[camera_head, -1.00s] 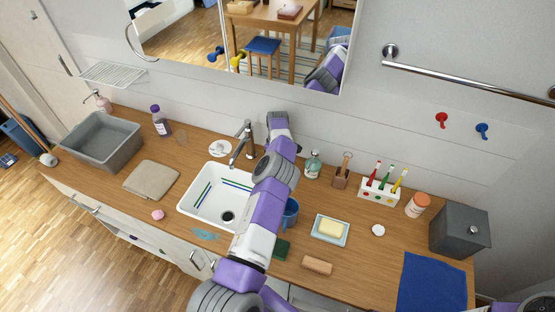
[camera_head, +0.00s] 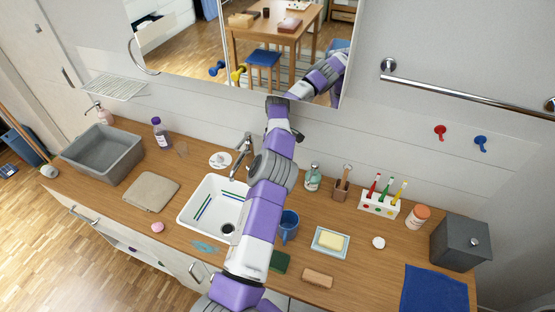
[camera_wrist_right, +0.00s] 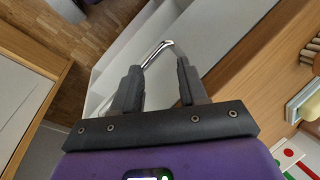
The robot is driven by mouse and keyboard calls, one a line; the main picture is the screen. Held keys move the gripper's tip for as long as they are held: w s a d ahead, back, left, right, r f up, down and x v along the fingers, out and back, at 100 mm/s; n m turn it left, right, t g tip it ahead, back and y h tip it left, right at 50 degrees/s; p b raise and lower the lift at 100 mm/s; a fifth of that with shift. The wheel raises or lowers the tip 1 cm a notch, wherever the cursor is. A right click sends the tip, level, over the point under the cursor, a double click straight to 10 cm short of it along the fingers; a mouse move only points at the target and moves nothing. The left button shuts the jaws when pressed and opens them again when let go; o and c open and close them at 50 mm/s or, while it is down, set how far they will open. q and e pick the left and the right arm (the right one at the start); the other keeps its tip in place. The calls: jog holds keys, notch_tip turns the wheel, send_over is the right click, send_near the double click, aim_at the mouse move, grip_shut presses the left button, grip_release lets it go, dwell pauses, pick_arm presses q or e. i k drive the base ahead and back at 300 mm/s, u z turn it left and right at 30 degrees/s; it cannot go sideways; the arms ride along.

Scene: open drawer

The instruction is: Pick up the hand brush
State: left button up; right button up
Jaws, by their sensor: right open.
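A small tan, oblong block (camera_head: 317,278) lies on the wooden counter near its front edge in the head view. It looks like the hand brush, but its bristles cannot be made out.
A green sponge (camera_head: 279,262) lies beside the block. A grey basin (camera_head: 104,160) and folded cloth (camera_head: 151,192) are left.

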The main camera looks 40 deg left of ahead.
aim_at(324, 281)
jog(key=k, duration=1.5)
